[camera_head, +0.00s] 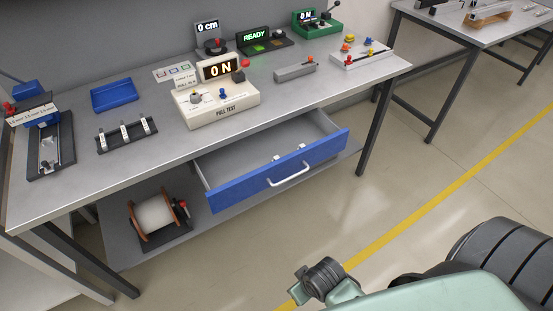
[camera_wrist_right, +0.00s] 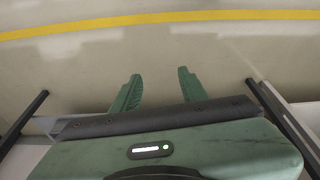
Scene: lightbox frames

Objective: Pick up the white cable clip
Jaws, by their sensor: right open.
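Small white pieces (camera_head: 276,158) lie inside the open blue-fronted drawer (camera_head: 235,175) under the bench, partly hidden by its front; they may include the white cable clip, but they are too small to tell. In the right wrist view my right gripper (camera_wrist_right: 160,84) is open, with its two green fingers apart and nothing between them, above bare floor. In the head view my right arm comes in at the lower right, well away from the drawer. My left gripper is not in view.
The grey bench (camera_head: 75,190) holds a pull tester (camera_head: 215,105), a blue tray (camera_head: 114,95), a black rack with white pieces (camera_head: 127,136) and other devices. A cable spool (camera_head: 153,214) stands on the lower shelf. Floor with a yellow line (camera_head: 440,186) is clear before the bench.

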